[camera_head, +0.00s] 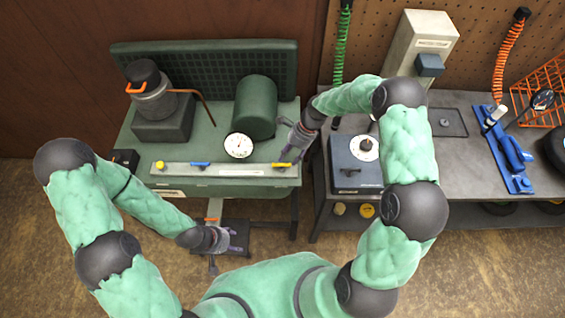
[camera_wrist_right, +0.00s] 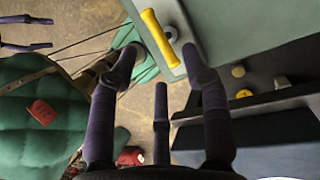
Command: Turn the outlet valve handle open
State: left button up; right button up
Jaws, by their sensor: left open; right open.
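The yellow valve handle (camera_head: 281,165) sits at the right end of the light front strip of the green bench, lying roughly along the strip. In the right wrist view the yellow handle (camera_wrist_right: 160,38) shows large, between and beyond my open fingertips. My right gripper (camera_head: 290,153) is open and empty, just above and right of the handle; I cannot tell whether it touches. It also shows in the right wrist view (camera_wrist_right: 160,62). My left gripper (camera_head: 234,246) is open and low in front of the bench, near a dark pedal-like part with an orange tip (camera_head: 213,211).
A blue lever (camera_head: 200,164) and a yellow knob (camera_head: 159,165) share the strip. A white dial (camera_head: 239,146) and green cylinder (camera_head: 255,106) stand behind. A dark blue box with a dial (camera_head: 355,162) is right of my right gripper, on the grey workbench (camera_head: 463,158).

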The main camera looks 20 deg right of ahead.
aim_at(283, 165)
jog(key=shift+x, duration=2.8)
jog(key=shift+d, duration=0.1)
grip_shut()
